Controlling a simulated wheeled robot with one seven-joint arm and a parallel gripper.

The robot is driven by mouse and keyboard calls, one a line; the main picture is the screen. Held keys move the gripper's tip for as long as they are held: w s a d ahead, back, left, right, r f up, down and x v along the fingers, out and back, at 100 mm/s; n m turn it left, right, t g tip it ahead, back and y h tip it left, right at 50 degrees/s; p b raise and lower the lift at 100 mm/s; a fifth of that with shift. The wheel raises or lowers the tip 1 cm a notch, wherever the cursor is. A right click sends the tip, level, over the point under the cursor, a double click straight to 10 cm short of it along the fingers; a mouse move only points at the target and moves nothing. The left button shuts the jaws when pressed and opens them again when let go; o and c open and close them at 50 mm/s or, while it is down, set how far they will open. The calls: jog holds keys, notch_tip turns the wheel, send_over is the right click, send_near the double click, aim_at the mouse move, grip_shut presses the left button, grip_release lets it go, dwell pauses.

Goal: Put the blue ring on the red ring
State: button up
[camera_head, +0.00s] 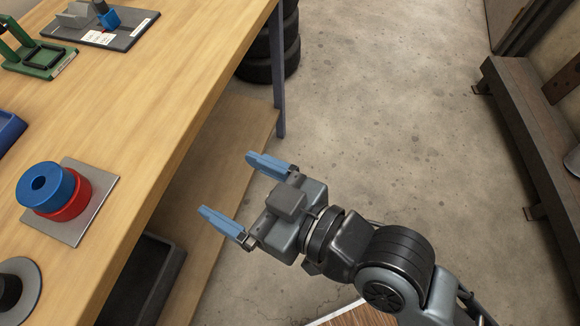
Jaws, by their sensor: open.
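The blue ring (45,185) rests on top of the red ring (77,197) on a grey square plate (92,207) on the wooden table. The blue ring sits off to the upper left of the red ring in the picture, and I cannot tell how well their holes line up. The red ring's hole is hidden beneath the blue ring. My gripper (236,189) is open and empty. It is to the right of the rings, clear of them, past the table's edge.
On the wooden table (150,120) are a green device (40,60), a dark board with fixtures (125,33), a blue bin (8,130) and a round grey base (25,290). Tyres (270,60) stand behind the table leg. A low bench (535,140) is at right. The concrete floor between is clear.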

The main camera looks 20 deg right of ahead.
jog(key=s+d+f+m+t+h, duration=0.3)
jog(key=s+d+h, duration=0.45)
jog(key=d, duration=0.65)
jog(key=s+d+r+m+h, duration=0.1)
jog(key=s+d+r+m, duration=0.2)
jog(key=s, duration=1)
jog(key=d, duration=0.3)
jog(key=shift+r+g+h, duration=0.2)
jog(key=shift+g+h, duration=0.15)
jog(key=shift+g, duration=0.05)
jog(key=shift+a, duration=0.1)
